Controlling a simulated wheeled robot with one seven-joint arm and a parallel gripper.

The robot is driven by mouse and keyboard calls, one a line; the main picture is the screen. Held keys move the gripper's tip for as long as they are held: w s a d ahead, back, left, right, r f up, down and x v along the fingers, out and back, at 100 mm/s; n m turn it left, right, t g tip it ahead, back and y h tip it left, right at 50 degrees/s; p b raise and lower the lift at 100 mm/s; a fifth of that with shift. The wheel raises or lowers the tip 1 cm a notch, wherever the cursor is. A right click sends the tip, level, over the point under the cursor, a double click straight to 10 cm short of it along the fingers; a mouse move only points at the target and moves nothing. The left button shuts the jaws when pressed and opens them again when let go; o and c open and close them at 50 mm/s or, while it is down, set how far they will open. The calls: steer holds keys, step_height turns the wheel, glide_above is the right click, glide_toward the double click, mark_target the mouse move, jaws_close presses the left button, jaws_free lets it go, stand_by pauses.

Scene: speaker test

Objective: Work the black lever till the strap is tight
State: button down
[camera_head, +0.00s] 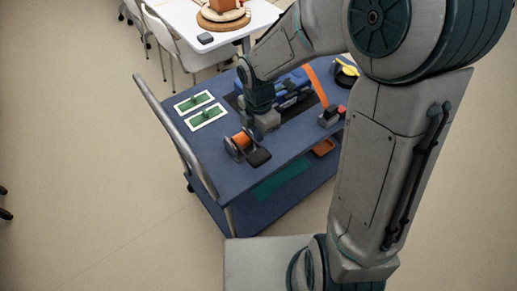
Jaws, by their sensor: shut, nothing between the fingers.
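A ratchet with an orange strap spool (241,141) sits near the front left of a blue cart top (215,163). Its black lever (258,157) points toward the front right and looks low, close to the cart top. An orange strap (316,86) runs over a blue object (290,88) farther back; whether it is slack or tight is unclear. My gripper (268,124) points down just behind and right of the spool. It is shut and empty. Whether it touches the ratchet cannot be told. My arm hides part of the blue object and the strap's path.
Two white-framed green plates (208,117) lie left of my gripper. A small grey block with red and black parts (329,116) stands to the right. A yellow-and-black item (346,72) is at the back right. A grey handle rail (175,135) borders the left side.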

mark_target(258, 156)
step_height(258, 156, down, 8)
steer(key=shift+r, duration=0.1)
stand_by(0.4)
